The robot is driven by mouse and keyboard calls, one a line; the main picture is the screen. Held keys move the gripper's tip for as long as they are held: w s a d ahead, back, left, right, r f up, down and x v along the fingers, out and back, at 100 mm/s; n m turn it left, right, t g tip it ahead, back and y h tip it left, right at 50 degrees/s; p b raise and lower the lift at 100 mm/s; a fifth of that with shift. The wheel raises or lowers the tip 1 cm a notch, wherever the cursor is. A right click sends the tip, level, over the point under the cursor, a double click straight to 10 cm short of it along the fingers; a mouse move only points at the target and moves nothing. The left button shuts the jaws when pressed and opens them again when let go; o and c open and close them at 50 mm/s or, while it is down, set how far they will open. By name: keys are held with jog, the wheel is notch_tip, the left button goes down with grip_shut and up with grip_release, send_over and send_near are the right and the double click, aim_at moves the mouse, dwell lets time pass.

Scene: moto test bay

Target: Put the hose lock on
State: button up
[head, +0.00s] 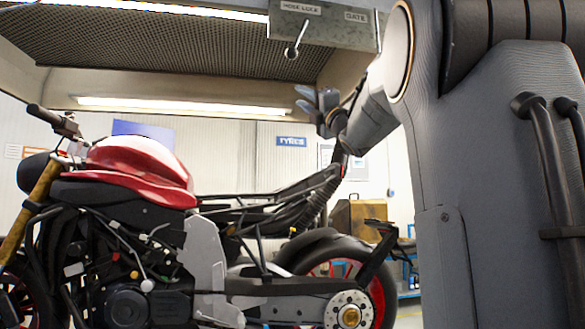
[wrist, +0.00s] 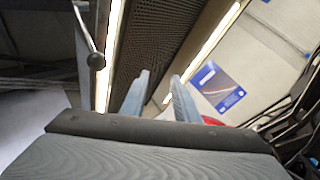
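The hose lock lever (head: 297,40) is a thin metal rod with a round knob. It hangs from a grey box (head: 345,32) under the label "HOSE LOCK", tilted down and slightly left. My gripper (head: 301,97) is below the knob in the head view, apart from it. In the wrist view the lever (wrist: 90,38) is at the upper left, left of my gripper (wrist: 160,77). The two fingers there stand apart with nothing between them.
A second label, "GATE", is on the box; its control is not visible. A red motorcycle (head: 140,165) stands below. A hood with a mesh panel (head: 180,45) and a light strip (head: 185,106) spans overhead. A blue poster (wrist: 217,87) hangs on the wall.

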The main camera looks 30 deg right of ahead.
jog(key=w+f+m+g+h, duration=0.2)
jog(key=f+m, duration=0.3)
jog(key=f, duration=0.4)
jog(key=w+f+m+g+h, duration=0.2)
jog(key=w+f+m+h, duration=0.2)
jog(key=f, duration=0.5)
jog(key=shift+w+d+f+m+h+b, duration=0.15)
jog(key=shift+w+f+m+h+b, duration=0.2)
jog(key=shift+w+m, duration=0.5)
jog(key=shift+s, duration=0.2)
